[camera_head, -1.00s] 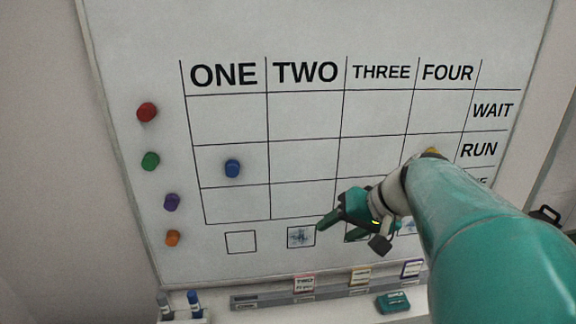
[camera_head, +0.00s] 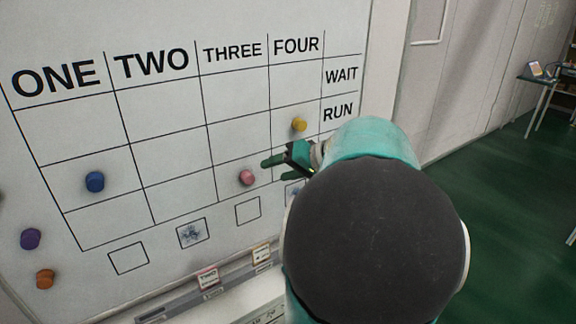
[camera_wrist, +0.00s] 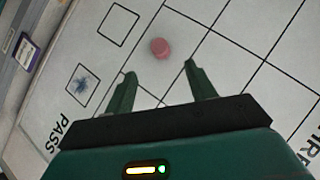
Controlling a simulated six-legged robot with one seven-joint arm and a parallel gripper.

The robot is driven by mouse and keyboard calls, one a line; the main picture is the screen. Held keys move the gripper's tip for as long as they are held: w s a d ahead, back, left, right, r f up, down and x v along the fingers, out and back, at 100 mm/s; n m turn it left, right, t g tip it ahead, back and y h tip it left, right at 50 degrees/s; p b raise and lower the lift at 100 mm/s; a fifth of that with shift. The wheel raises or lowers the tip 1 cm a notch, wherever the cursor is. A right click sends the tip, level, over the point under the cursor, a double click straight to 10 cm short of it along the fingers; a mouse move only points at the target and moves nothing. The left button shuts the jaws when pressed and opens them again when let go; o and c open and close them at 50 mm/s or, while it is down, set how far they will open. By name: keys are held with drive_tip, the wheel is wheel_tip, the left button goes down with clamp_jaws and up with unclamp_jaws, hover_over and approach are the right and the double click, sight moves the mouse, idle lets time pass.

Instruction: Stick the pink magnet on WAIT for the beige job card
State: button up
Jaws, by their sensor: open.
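The pink magnet (camera_head: 247,177) is on the whiteboard (camera_head: 160,20), in the bottom row under THREE. My gripper (camera_head: 271,166) is open just right of the magnet in the head view. In the wrist view, the pink magnet (camera_wrist: 160,48) sits beyond the fingertips of my gripper (camera_wrist: 160,70), centred between them, with nothing held. The WAIT label (camera_head: 341,76) marks the top row, and its cells show empty. A beige-edged card (camera_head: 261,252) stands on the ledge under the board; its writing is too small to read.
A blue magnet (camera_head: 95,181) is in ONE's RUN cell and a yellow magnet (camera_head: 299,124) in FOUR's RUN cell. Purple (camera_head: 31,239) and orange (camera_head: 45,279) magnets are left of the grid. A pink-edged card reading TWO (camera_head: 208,277) is on the ledge. A purple-edged card (camera_wrist: 30,48) shows too.

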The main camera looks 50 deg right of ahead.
sight(251, 178)
drive_tip(key=x, duration=0.9)
drive_tip(key=shift+w+a, duration=0.15)
drive_tip(key=shift+w, duration=0.05)
drive_tip(key=c, duration=1)
drive_tip(key=shift+s, duration=0.1)
drive_tip(key=shift+c, duration=0.2)
drive_tip(key=shift+s+a, duration=0.1)
drive_tip(key=shift+s, duration=0.2)
drive_tip(key=shift+s, duration=0.15)
drive_tip(key=shift+s+a, duration=0.15)
drive_tip(key=shift+s, duration=0.2)
